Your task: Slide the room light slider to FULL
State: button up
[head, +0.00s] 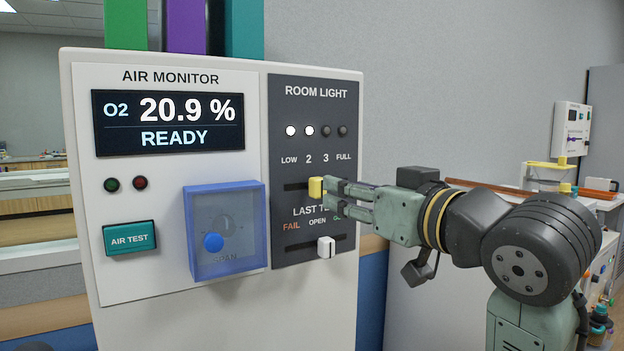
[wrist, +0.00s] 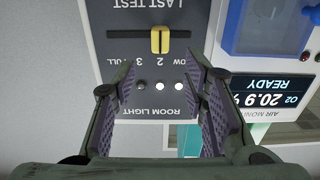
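The room light slider's yellow knob (head: 316,187) sits in its horizontal slot (head: 294,187) on the dark panel, near the 2 label. In the wrist view, which is upside down, the knob (wrist: 161,40) also lines up with 2. Two of the lamps (head: 309,130) above the labels are lit, and the ones toward FULL are dark. My gripper (head: 333,190) reaches in from the right with its tips close to the knob. In the wrist view its fingers (wrist: 160,72) are apart, with the knob just beyond the tips. I cannot tell whether they touch it.
Below is another slider with a white knob (head: 326,247), close under my fingers. A blue clear cover (head: 225,232) over a dial juts out on the left. A teal AIR TEST button (head: 130,238) and the O2 display (head: 168,123) are farther left.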

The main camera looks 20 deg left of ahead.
aim_at(322, 183)
jog(key=p+x, duration=0.2)
jog(key=x, duration=0.7)
jog(key=shift+w+a, duration=0.25)
jog(key=shift+a, duration=0.1)
jog(key=shift+c, duration=0.5)
grip_shut()
